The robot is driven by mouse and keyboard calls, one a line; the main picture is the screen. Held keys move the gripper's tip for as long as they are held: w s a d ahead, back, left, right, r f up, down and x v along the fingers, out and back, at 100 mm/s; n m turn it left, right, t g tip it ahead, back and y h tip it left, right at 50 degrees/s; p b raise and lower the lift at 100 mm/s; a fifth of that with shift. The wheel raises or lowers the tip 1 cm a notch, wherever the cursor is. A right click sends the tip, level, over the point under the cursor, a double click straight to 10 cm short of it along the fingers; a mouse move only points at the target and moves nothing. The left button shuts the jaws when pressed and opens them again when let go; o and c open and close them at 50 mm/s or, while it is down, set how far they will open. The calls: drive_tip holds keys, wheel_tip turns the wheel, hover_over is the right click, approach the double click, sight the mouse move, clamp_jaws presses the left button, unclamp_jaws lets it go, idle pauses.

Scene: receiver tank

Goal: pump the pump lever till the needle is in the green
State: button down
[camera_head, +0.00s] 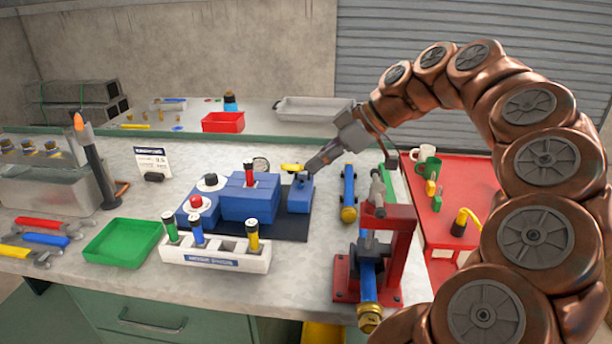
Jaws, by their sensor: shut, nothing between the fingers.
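A blue unit stands on a dark mat (285,230) in the middle of the bench; I take it for the receiver tank (245,203). A small blue block (300,198) stands at its right end. A yellow bar (292,168), which looks like the pump lever's grip, shows above this block. A small round disc (261,164) behind the tank may be the gauge; its needle and green zone cannot be made out. My gripper (308,170) is shut and empty, reaching down from the right just beside the yellow bar. Whether they touch is unclear. It partly hides the block's top.
A white rack (215,256) with several coloured cylinders stands in front of the tank, with a green tray (122,241) to its left. A blue bar (348,190) and a red stand (400,240) are to the right. A red table (460,190) stands beyond.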

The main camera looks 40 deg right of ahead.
drive_tip(key=shift+v, duration=2.45)
drive_tip(key=shift+w, duration=0.15)
